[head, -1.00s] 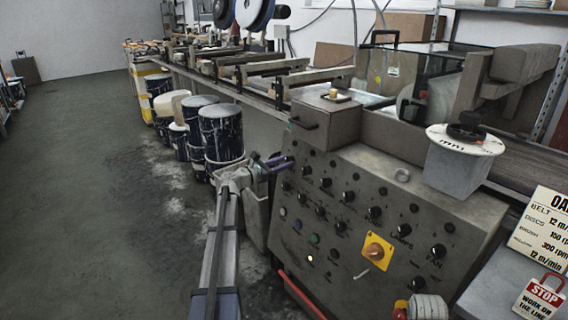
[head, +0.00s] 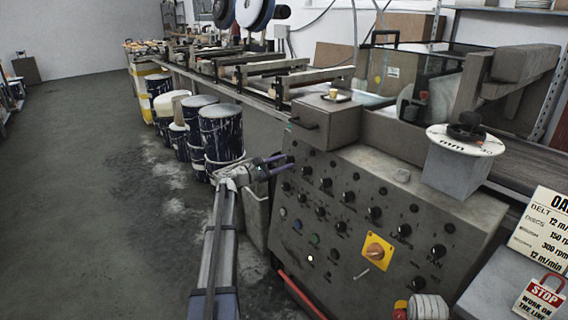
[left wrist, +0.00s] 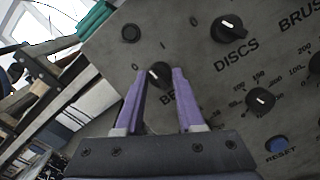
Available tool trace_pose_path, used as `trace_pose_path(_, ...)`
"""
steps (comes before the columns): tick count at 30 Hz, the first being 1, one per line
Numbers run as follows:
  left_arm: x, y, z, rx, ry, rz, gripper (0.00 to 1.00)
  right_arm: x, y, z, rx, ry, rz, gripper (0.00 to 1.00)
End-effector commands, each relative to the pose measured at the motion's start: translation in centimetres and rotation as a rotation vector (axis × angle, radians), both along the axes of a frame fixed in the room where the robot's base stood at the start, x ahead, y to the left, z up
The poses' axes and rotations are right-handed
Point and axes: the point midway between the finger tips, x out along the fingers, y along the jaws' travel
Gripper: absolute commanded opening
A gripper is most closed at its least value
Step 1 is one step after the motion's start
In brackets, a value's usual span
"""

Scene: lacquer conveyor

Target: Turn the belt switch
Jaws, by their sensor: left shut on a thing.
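The belt switch (left wrist: 158,74) is a small black knob on the grey control panel (left wrist: 200,85), with 0 and I marks above it and a partly hidden label starting "BE". Its light mark appears to sit on its left side, toward the 0. My left gripper (left wrist: 160,82) has its purple fingers on both sides of the knob and is shut on it. In the head view my left gripper (head: 288,163) is at the panel's upper left edge and covers the switch. My right gripper is not in view.
A DISCS knob (left wrist: 228,29) and a blue RESET button (left wrist: 278,144) are nearby. The panel also carries a yellow switch plate (head: 378,252). The floor at left is clear.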

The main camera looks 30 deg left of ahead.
Motion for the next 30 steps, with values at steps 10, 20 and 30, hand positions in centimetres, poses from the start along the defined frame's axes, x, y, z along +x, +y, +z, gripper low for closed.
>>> trace_pose_path(10,0.1,0.2,0.2,0.287,-0.120,-0.057,0.00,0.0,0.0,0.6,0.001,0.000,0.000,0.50)
trace_pose_path(20,0.1,0.2,0.2,0.492,-0.205,-0.097,0.00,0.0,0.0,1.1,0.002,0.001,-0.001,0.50)
trace_pose_path(30,0.1,0.2,0.1,0.591,-0.246,-0.117,0.00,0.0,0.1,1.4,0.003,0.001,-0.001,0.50)
